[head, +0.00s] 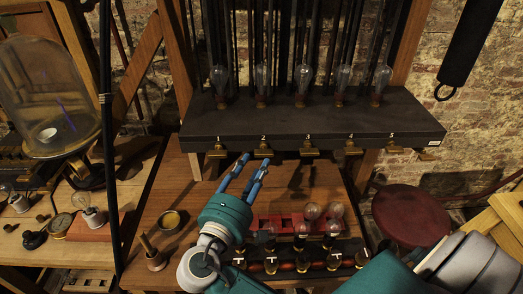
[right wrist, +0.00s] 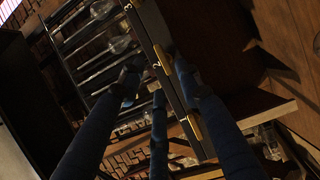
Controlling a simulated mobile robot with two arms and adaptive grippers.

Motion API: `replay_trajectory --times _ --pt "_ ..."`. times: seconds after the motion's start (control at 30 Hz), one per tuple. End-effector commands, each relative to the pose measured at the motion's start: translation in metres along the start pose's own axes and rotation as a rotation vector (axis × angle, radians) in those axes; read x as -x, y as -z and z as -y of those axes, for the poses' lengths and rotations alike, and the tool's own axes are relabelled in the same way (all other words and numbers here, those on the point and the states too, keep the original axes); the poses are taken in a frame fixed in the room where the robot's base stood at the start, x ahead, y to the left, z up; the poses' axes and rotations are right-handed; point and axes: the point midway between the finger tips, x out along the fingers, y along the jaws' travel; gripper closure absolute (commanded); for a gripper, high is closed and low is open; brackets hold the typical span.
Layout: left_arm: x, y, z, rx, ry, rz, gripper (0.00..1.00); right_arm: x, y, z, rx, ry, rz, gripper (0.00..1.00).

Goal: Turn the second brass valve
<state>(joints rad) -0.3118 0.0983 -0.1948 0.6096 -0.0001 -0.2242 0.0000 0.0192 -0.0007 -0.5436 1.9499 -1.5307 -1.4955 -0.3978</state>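A row of brass valves with number tags hangs on the front edge of a dark shelf (head: 310,125). The second brass valve (head: 263,153), tagged 2, is left of the middle. My right gripper (head: 256,158) reaches up from below, its blue fingertips close to the second valve. In the right wrist view its fingers (right wrist: 157,78) are spread apart and point at the shelf edge. Brass parts (right wrist: 193,128) show near the fingers there; whether any finger touches one, I cannot tell. My left gripper is not in view.
Several glass bulbs or jars (head: 301,80) stand on the shelf above. Below, a wooden table holds a red rack (head: 285,223) with bulbs, a small round dish (head: 170,220) and a wooden-handled tool (head: 155,258). A red stool (head: 412,215) stands at right.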

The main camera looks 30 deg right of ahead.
Motion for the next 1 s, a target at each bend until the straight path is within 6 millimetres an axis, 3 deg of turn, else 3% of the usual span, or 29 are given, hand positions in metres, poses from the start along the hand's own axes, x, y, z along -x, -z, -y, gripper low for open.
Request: replay_trajectory --times 0.13,0.3,0.47,0.67,0.87,1.0 --pt "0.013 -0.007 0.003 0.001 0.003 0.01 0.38 -0.028 -0.001 -0.004 0.002 -0.003 0.003 0.66" --pt "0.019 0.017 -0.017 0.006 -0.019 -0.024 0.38 -0.046 0.0 -0.001 0.001 0.0 0.001 0.66" --pt "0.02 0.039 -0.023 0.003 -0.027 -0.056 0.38 -0.052 0.0 0.0 0.001 0.001 0.001 0.66" --pt "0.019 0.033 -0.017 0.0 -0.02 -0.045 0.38 -0.052 0.0 0.001 0.0 0.001 0.001 0.66" --pt "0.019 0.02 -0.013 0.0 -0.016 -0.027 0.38 -0.052 0.0 0.001 0.0 0.002 0.001 1.0" --pt "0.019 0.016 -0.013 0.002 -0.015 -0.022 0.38 -0.052 -0.001 0.001 0.001 0.002 0.001 1.0"
